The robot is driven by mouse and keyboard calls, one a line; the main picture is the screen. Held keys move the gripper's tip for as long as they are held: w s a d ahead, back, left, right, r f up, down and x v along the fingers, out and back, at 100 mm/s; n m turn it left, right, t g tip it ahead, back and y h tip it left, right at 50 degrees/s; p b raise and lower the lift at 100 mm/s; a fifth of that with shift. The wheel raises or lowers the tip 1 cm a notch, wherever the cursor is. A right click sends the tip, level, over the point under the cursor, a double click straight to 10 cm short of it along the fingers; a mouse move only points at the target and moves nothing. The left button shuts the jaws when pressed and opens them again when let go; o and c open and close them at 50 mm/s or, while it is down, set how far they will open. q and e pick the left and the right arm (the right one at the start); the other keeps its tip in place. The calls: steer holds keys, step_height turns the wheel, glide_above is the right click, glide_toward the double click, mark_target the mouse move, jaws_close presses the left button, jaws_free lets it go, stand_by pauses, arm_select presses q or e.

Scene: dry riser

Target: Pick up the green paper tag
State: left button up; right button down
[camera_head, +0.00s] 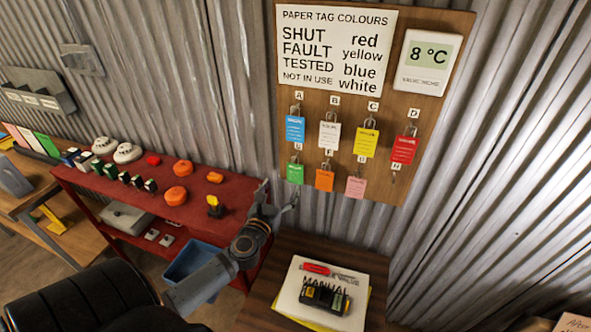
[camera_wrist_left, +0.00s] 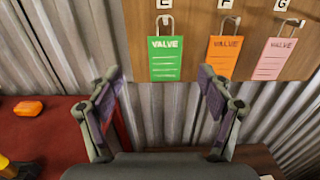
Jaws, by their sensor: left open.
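The green paper tag (camera_head: 295,173) hangs by a metal loop on the wooden board, in the lower row at the left, under the blue tag (camera_head: 295,129). In the left wrist view the green tag (camera_wrist_left: 165,60), printed VALVE, hangs flat at the top, under the letter E. My left gripper (camera_head: 281,193) is below and slightly left of it in the head view. In the wrist view its two fingers (camera_wrist_left: 159,78) are spread wide, with the tag's lower end above and between their tips. Nothing is held. My right gripper is not in view.
An orange tag (camera_head: 324,180) and a pink tag (camera_head: 356,188) hang to the right. White, yellow and red tags hang above. The red bench (camera_head: 225,190) with buttons is at left. A dark table (camera_head: 262,285) with papers is below. Corrugated wall lies behind.

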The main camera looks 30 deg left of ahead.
mark_target(295, 169)
arm_select(q)
steer(key=x, duration=0.3)
steer(key=f+x, duration=0.1)
steer(key=shift+w+r, duration=0.1)
steer(key=shift+w, duration=0.2)
steer(key=shift+w+r+p, duration=0.25)
steer(key=shift+w+p, duration=0.25)
steer(key=shift+w+r+p, duration=0.3)
steer(key=shift+w+p, duration=0.2)
steer(key=w, duration=0.2)
steer(key=shift+w+a+f, duration=0.15)
steer(key=shift+w+f, duration=0.15)
steer(key=shift+w, duration=0.05)
steer(key=shift+s, duration=0.15)
steer(key=c, duration=0.9)
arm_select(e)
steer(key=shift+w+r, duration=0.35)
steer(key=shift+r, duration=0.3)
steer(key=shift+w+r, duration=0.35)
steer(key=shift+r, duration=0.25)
